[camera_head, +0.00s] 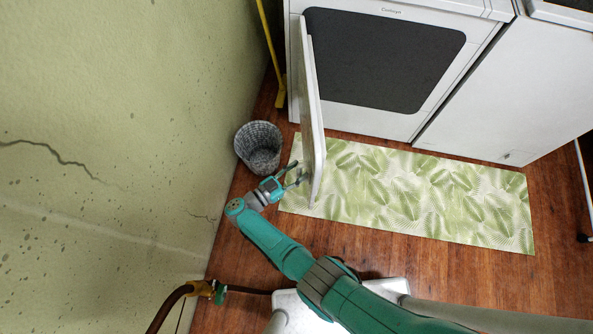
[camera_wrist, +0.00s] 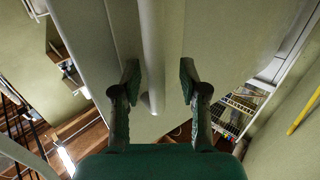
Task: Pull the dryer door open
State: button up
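The white dryer (camera_head: 365,123) stands at the top of the head view. Its door (camera_head: 312,115) stands wide open, swung out from the left side of the dark front opening (camera_head: 385,60). My gripper (camera_head: 299,172) is at the free end of the door, on its left, outer side. In the wrist view my gripper (camera_wrist: 159,80) has its two fingers spread apart. A pale bar on the door (camera_wrist: 150,50), perhaps its handle, runs between them with gaps on both sides. Whether a fingertip touches the door cannot be told.
A grey wicker basket (camera_head: 258,147) stands by the green wall (camera_head: 120,110), close to my gripper. A yellow pole (camera_head: 269,45) leans behind it. A leaf-pattern mat (camera_head: 430,195) lies before the dryer. A second white appliance (camera_head: 510,95) stands at right. Wood floor is clear below the mat.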

jog(key=v, duration=1.2)
